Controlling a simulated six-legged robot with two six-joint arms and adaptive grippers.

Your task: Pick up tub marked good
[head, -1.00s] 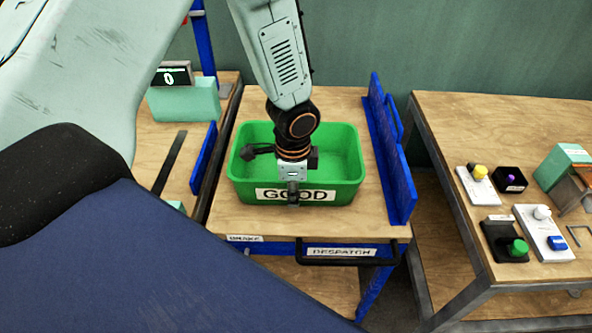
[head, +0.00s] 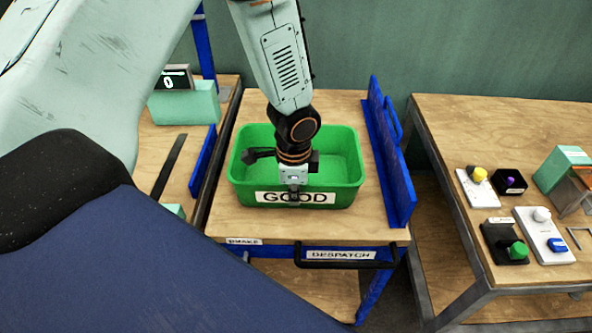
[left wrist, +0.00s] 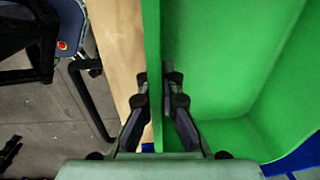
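The green tub (head: 345,185) carries a white GOOD label on its front wall. It sits upright on a wooden-topped trolley (head: 230,218) in the head view, and it looks empty. My left gripper (head: 293,200) points down at the middle of the tub's front wall and covers part of the label. In the left wrist view, the fingers of my left gripper (left wrist: 158,85) straddle the tub's wall (left wrist: 153,40), one inside and one outside, and appear closed against it. My right gripper is not in view.
A blue upright rail (head: 388,150) edges the trolley at the right. A DESPATCH label (head: 340,255) and black handle are at its front. A bench with several buttons stands right (head: 450,120). A display reading 0 (head: 172,80) is at left.

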